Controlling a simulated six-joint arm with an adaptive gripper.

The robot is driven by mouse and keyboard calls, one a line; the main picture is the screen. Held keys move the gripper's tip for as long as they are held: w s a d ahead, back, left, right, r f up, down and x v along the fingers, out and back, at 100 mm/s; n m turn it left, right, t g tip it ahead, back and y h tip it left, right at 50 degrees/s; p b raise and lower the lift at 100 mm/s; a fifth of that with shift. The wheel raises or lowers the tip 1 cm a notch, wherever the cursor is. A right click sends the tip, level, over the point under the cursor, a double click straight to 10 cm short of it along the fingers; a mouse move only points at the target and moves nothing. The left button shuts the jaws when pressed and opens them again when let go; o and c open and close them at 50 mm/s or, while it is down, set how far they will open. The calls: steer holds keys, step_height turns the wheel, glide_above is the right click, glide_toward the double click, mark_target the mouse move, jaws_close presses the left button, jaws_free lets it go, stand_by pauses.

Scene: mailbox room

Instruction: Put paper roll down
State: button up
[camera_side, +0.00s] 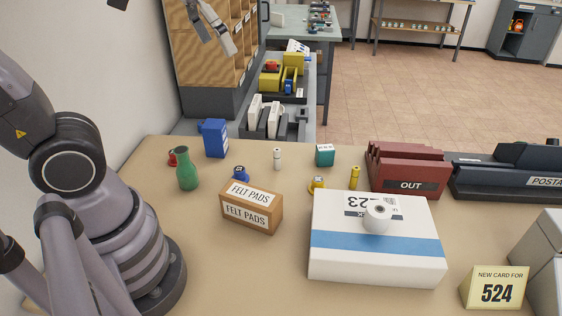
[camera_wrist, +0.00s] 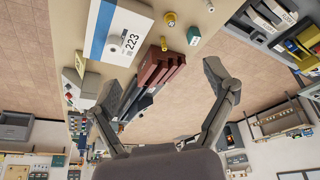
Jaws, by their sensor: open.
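The paper roll (camera_side: 377,217) is small and white with a hole in its end. It rests on top of a white box (camera_side: 345,268) with a blue stripe, in the right half of the side view. In the wrist view the roll (camera_wrist: 131,41) shows on the same box (camera_wrist: 101,28), beside the number 223. My gripper (camera_wrist: 163,88) is open and empty, its two fingers spread wide. In the side view its fingers (camera_side: 210,26) show at the top left, high up and well apart from the roll.
A red OUT tray (camera_side: 410,178) stands behind the box, and a dark postal tray (camera_side: 505,180) is at the right. A felt pads carton (camera_side: 251,208) is to its left. A yellow card sign (camera_side: 495,289) stands front right. Bare table (camera_side: 235,275) shows at front left.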

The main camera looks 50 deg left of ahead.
steer(key=s+a+f+t, duration=0.1)
steer(key=s+a+f, duration=0.1)
steer(key=s, duration=0.6)
steer(key=shift+s+a+n+y, duration=0.3)
steer(key=shift+s+a+n, duration=0.1)
